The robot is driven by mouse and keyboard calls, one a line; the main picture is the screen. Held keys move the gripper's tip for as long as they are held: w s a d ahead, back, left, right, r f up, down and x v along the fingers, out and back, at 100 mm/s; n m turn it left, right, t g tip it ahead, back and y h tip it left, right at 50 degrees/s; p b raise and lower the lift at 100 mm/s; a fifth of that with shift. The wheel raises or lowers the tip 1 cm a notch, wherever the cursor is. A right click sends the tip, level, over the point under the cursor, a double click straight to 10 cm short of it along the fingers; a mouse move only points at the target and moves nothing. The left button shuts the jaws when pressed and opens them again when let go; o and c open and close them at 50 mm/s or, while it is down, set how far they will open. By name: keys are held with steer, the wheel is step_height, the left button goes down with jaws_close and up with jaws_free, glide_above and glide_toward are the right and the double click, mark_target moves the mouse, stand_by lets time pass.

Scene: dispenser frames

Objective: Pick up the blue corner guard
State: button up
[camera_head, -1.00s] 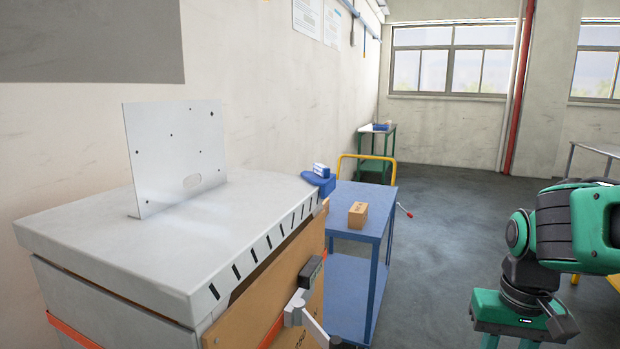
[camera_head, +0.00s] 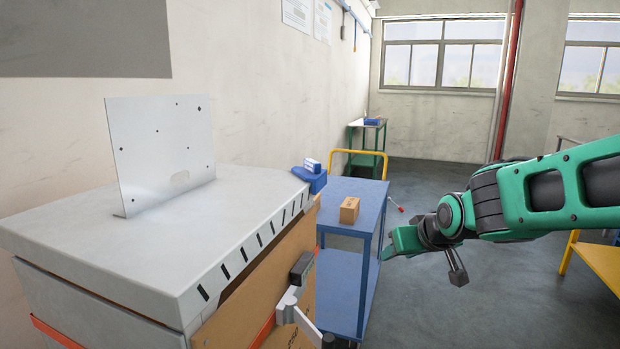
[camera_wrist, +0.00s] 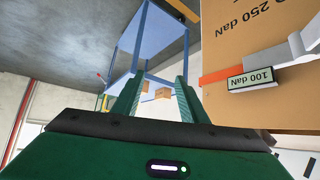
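The blue corner guard (camera_head: 314,180) sits at the far right corner of the grey cabinet top in the head view. A small blue-and-white object (camera_head: 312,165) rests on or just behind it. I cannot make out the guard in the wrist view. My gripper (camera_wrist: 157,92) shows in the wrist view with its two green ribbed fingers apart and nothing held between them.
The grey cabinet top (camera_head: 75,240) carries an upright metal plate (camera_head: 160,150). A brown panel (camera_head: 235,320) with a grey bracket (camera_head: 290,305) fronts it. A blue table (camera_head: 365,195) holds a brown box (camera_head: 349,210). Open floor lies right of the table.

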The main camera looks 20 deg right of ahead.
steer(key=w+a+r+n+t+y, duration=0.1)
steer(key=w+a+r+n+t, duration=0.1)
steer(key=w+a+r+t, duration=0.45)
steer(key=n+t+y, duration=0.1)
steer(key=t+y, duration=0.1)
steer(key=y, duration=0.1)
glide_toward(312, 164)
steer(key=w+f, duration=0.1)
steer(key=w, duration=0.7)
steer(key=w+a, duration=0.1)
steer(key=w, duration=0.3)
steer(key=shift+w, duration=0.15)
steer(key=shift+r, duration=0.1)
jaws_close()
